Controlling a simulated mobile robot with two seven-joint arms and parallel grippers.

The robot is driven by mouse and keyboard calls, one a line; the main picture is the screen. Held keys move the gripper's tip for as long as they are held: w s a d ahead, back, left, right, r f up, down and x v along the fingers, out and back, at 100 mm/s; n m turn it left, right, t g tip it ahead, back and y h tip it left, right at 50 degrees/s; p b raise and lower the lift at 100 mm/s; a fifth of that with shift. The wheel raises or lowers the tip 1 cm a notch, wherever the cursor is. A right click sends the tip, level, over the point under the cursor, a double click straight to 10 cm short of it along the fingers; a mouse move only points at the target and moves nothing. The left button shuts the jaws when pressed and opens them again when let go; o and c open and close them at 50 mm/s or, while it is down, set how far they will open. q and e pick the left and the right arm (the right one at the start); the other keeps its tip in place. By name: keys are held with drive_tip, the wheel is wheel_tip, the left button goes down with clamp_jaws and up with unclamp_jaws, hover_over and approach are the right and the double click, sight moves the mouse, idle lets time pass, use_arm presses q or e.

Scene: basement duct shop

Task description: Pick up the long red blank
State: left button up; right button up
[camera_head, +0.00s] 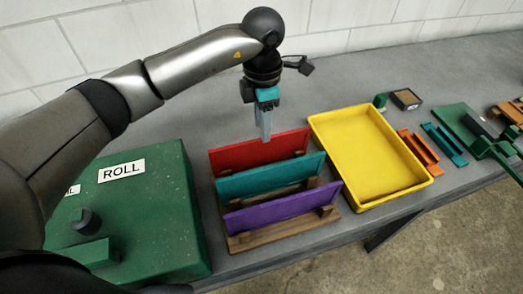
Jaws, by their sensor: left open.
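The long red blank (246,154) is a flat red panel standing on edge at the back of a wooden rack (245,239). A teal blank (250,181) and a purple blank (265,214) stand in front of it and hide its lower part. My left gripper (266,136) points down just above the red blank's top edge, near its middle. Its jaws are open and hold nothing. From this angle I cannot tell whether the fingers straddle the panel. My right gripper is not in view.
A green machine (150,215) marked ROLL stands left of the rack. An empty yellow tray (322,128) lies right of it. Short orange (427,147) and teal (455,150) pieces and a green tool (486,145) lie farther right.

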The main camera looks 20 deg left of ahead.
sight(261, 153)
use_arm(q)
drive_tip(key=shift+s+a+f+p, duration=0.1)
drive_tip(key=shift+f+p, duration=0.2)
drive_tip(key=shift+f, duration=2.3)
clamp_jaws()
